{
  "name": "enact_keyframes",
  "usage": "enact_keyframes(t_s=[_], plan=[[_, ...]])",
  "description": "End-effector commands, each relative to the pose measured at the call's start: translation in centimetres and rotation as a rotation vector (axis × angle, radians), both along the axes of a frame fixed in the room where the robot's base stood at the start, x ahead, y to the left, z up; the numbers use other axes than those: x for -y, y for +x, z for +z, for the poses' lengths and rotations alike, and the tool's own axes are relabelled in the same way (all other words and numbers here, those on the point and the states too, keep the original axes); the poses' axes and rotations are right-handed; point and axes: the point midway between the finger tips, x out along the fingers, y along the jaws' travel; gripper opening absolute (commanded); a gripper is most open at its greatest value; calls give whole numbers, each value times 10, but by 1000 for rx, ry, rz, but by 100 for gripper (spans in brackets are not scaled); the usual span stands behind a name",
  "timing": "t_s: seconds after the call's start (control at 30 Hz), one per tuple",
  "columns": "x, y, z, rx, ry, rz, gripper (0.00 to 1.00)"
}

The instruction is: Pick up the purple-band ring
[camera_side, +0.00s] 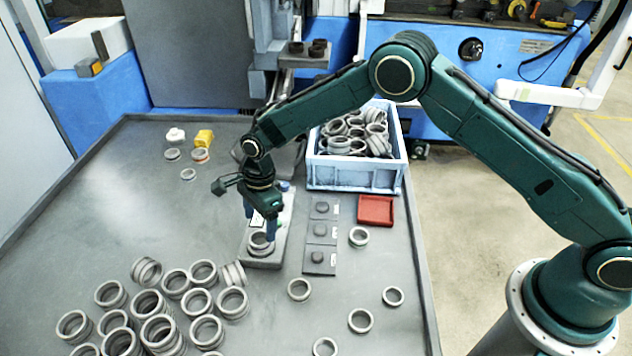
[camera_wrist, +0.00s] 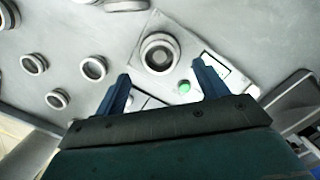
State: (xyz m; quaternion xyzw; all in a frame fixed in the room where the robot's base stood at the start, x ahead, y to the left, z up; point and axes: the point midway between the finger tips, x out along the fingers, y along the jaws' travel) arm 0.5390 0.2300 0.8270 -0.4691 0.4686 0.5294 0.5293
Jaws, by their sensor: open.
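My gripper (camera_side: 260,219) points down with its blue fingers apart, above a grey block (camera_side: 262,262) on the table. A grey ring (camera_side: 262,240) sits on that block just below the fingertips. In the wrist view, the open fingers of my gripper (camera_wrist: 160,78) hold nothing, and the ring (camera_wrist: 159,53) shows beyond them. I cannot make out a purple band on this ring or on any other ring.
Many loose rings (camera_side: 160,333) crowd the front left. A blue crate (camera_side: 354,174) full of rings stands behind, with a red tray (camera_side: 375,211) near it. A dark plate with round pads (camera_side: 320,236) lies right of the block. The left table middle is clear.

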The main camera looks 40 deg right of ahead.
Motion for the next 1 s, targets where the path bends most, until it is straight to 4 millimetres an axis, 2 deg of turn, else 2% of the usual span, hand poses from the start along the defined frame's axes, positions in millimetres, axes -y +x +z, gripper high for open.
enact_keyframes(t_s=[0.5,1.0], plan=[[-7,0,-48,-1,-2,0,73],[-7,0,-49,0,-1,0,73]])
